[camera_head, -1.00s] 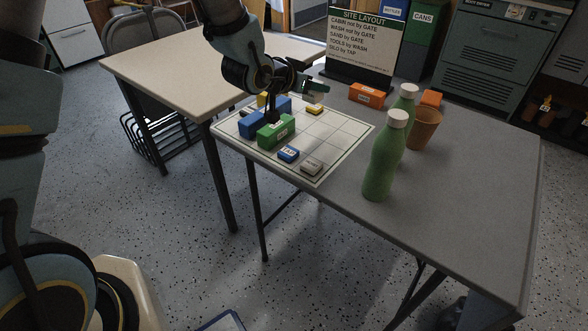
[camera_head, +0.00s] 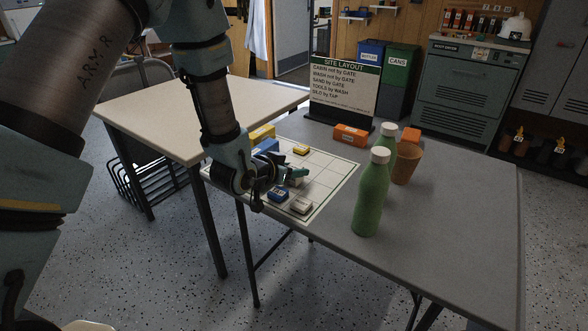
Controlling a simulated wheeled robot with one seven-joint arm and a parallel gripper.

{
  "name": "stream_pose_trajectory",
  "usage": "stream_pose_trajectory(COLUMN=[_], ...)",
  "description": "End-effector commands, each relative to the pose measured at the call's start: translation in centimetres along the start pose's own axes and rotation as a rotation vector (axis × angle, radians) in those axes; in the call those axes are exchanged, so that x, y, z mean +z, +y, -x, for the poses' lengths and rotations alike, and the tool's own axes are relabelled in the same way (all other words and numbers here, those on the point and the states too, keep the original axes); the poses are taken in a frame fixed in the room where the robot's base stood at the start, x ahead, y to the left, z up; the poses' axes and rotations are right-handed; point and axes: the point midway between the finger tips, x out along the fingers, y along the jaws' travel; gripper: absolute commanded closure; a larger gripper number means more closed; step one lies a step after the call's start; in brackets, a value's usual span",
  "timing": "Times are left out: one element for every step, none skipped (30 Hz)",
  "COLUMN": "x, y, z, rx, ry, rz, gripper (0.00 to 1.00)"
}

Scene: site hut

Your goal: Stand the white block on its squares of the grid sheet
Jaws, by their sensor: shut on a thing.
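My gripper (camera_head: 284,177) is low over the near left part of the white grid sheet (camera_head: 338,180) on the grey table. It is shut on a pale block, seemingly the white block (camera_head: 297,182), which shows only in part beside the fingers. Whether its underside touches the sheet is hidden. A small blue block (camera_head: 278,194) and a small grey-white labelled block (camera_head: 301,205) lie on the near edge of the sheet. A small yellow block (camera_head: 301,149) and a larger yellow block (camera_head: 262,134) stand farther back. A larger blue block (camera_head: 266,147) is partly covered by my arm.
Orange blocks (camera_head: 350,134) lie behind, near the site layout board (camera_head: 343,88). A pale table (camera_head: 165,115) adjoins at left. The grey table's right side (camera_head: 450,220) is clear.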

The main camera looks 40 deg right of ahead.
Motion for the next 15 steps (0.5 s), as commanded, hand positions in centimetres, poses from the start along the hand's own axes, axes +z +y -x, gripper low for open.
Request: stream_pose_trajectory(x=[0.11, 0.13, 0.12, 0.10, 0.10, 0.10, 0.10, 0.13, 0.23, 0.34, 0.45, 0.56, 0.42, 0.39, 0.39], y=[0.00, 0.00, 0.00, 0.00, 0.00, 0.00, 0.00, 0.00, 0.00, 0.00, 0.00, 0.00, 0.00, 0.01, 0.00], z=[-0.07, -0.08, -0.08, -0.08, -0.08, -0.07, -0.07, -0.09, -0.15, -0.21, -0.26, -0.32, -0.24, -0.22, -0.22], rx=[0.000, 0.000, 0.000, 0.000, 0.000, 0.000, 0.000, 0.000, 0.000, 0.000, 0.000, 0.000, 0.000, 0.000, 0.000], ry=[0.000, 0.001, 0.001, 0.001, 0.001, 0.001, 0.001, 0.001, 0.001, 0.001, 0.001, 0.001, 0.001, 0.001, 0.001], rz=[0.000, -0.001, -0.001, -0.001, -0.001, -0.001, -0.001, -0.001, 0.000, 0.000, 0.000, 0.000, 0.000, 0.000, 0.000], gripper=[1.00, 1.00, 1.00, 1.00, 1.00, 1.00, 1.00, 1.00, 1.00, 1.00, 1.00, 1.00, 0.47, 0.44, 0.39])
